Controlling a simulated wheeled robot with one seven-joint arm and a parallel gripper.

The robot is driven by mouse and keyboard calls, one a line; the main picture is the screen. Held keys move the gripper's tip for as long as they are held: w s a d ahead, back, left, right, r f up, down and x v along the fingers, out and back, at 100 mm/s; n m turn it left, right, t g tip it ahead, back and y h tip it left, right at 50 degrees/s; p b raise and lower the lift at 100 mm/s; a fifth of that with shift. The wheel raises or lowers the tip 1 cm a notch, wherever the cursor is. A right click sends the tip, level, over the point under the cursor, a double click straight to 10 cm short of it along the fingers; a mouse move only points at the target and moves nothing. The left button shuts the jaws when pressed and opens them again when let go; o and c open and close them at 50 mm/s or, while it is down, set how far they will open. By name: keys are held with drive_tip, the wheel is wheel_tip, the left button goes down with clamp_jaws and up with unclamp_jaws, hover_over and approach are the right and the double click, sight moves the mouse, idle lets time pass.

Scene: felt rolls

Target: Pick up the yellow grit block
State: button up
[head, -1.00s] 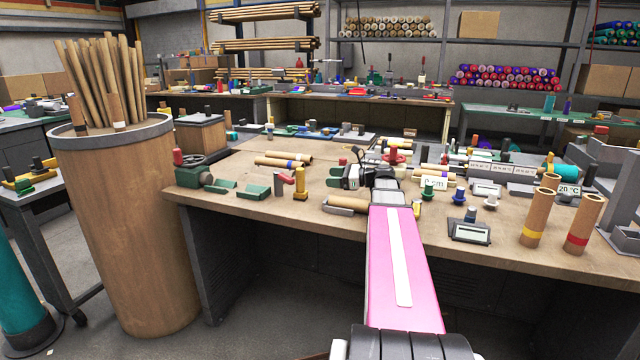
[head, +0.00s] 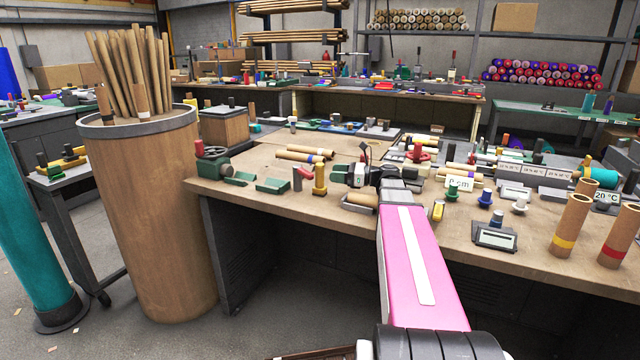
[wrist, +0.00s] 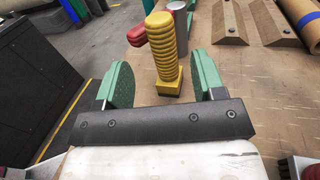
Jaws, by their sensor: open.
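A yellow ridged upright piece on a square yellow foot (wrist: 166,48), which looks like the yellow grit block, stands on the workbench; it also shows in the head view (head: 320,178). My gripper (wrist: 160,66) is open, with its two green-padded fingers apart and nothing held. In the wrist view the block shows in the gap between the fingers, apart from both. Its foot shows beyond the dark palm bar. In the head view my gripper (head: 347,173) is to the right of the block.
Close behind the block are a grey cylinder (wrist: 179,20) and a red handle (wrist: 137,34). Wedge-shaped blocks (wrist: 229,22) and a banded cardboard tube (wrist: 303,22) lie to the right in the wrist view. A green vise-like tool (head: 212,164) stands left on the bench (head: 270,202).

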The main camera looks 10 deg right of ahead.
sight(325, 187)
drive_tip(key=x, duration=0.4)
drive_tip(key=shift+w+a, duration=0.25)
drive_tip(key=c, duration=1)
drive_tip(key=shift+r, duration=0.15)
wheel_tip(325, 187, up, 18)
drive_tip(key=shift+f, duration=0.1)
idle(0.4)
